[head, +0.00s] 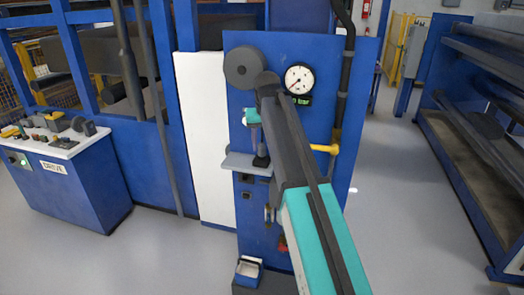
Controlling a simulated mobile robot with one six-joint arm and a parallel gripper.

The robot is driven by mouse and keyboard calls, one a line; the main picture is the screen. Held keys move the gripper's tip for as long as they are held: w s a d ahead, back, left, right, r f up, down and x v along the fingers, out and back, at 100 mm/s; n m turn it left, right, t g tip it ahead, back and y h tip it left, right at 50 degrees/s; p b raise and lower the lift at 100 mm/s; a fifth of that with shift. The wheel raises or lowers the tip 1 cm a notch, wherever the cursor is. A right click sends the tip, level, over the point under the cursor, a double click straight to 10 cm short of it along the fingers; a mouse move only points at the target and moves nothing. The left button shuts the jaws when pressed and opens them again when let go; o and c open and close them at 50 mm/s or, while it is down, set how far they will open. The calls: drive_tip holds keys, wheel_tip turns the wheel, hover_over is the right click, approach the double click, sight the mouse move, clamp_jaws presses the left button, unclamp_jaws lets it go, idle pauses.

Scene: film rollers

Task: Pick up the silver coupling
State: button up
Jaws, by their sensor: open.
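I cannot clearly make out the silver coupling; my arm covers part of the blue panel. Small metallic pieces (269,213) hang on the panel below a grey shelf (240,166), too small to tell apart. My arm reaches up across the panel, and its dark end with my gripper (261,161) points down just above the shelf. The gripper is open, and I see nothing held in it. The fingertips are small and partly hidden.
A pressure gauge (299,79) and a yellow lever (324,148) are on the blue panel (330,118). A control desk (66,185) stands left, a roller rack (470,150) right. The floor between is clear.

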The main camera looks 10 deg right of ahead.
sight(262, 144)
wheel_tip(262, 144, up, 9)
drive_tip(key=t, duration=0.1)
drive_tip(key=shift+s+a, duration=0.25)
drive_tip(key=shift+s, duration=0.05)
drive_tip(key=shift+f, duration=0.25)
drive_tip(key=shift+p+x, duration=0.8)
drive_tip(key=shift+x, duration=3.4)
drive_tip(key=shift+w, duration=0.15)
drive_tip(key=shift+p+x, duration=1.05)
drive_tip(key=shift+x, duration=1.45)
drive_tip(key=shift+w, duration=0.2)
clamp_jaws()
